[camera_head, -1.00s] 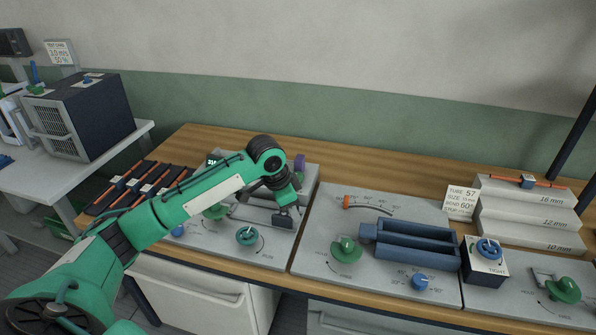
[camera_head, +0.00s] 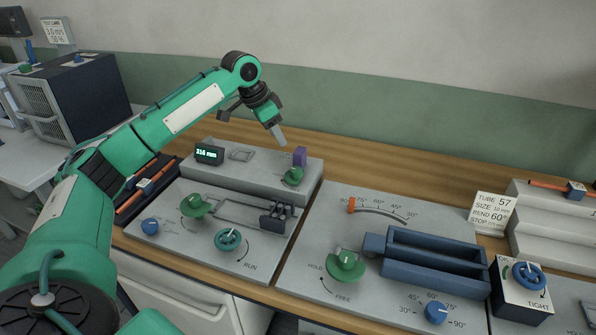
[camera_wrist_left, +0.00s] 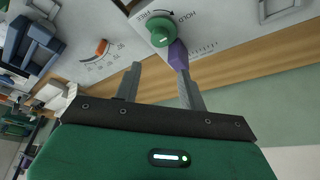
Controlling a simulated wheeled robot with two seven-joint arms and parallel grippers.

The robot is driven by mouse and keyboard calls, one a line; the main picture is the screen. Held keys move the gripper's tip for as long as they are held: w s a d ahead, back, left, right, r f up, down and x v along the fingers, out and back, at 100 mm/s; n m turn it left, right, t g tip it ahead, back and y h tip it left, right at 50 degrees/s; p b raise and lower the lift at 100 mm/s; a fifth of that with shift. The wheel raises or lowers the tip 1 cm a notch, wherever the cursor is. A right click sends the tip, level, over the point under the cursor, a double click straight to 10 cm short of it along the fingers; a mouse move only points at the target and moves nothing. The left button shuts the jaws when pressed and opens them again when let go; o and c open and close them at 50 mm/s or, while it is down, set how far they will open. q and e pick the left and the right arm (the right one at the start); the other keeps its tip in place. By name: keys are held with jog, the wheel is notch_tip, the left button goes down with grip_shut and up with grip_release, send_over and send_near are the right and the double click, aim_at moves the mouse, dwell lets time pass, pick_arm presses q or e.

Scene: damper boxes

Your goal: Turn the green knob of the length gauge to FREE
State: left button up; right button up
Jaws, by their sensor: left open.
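The length gauge is the raised grey block with a lit display (camera_head: 208,154) at the back of the left bench unit. Its green knob (camera_head: 293,176) is at the block's right end, just in front of a purple block (camera_head: 300,156). In the left wrist view the green knob (camera_wrist_left: 160,31) sits beside FREE and HOLD labels and a curved arrow; its exact setting is unclear. My left gripper (camera_head: 279,134) is open and empty, above and behind the knob. In the wrist view its fingers (camera_wrist_left: 158,68) point toward the knob, apart from it, with the purple block (camera_wrist_left: 178,54) near one fingertip.
Below the gauge, the left panel carries a green knob (camera_head: 195,206), a teal knob (camera_head: 228,240), a blue knob (camera_head: 150,226) and a dark clamp (camera_head: 277,215). A right panel has a HOLD/FREE green knob (camera_head: 345,265) and blue trough (camera_head: 435,260). Wooden bench behind is clear.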

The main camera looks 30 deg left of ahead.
aim_at(296, 169)
pick_arm(q)
jog(key=x, duration=1.3)
jog(key=shift+f, duration=0.3)
pick_arm(e)
jog(key=shift+s+f, duration=0.1)
jog(key=shift+s, duration=0.05)
jog(key=shift+d, duration=0.1)
pick_arm(q)
jog(key=c, duration=0.7)
jog(key=shift+p, duration=0.3)
pick_arm(e)
jog(key=shift+s, duration=0.1)
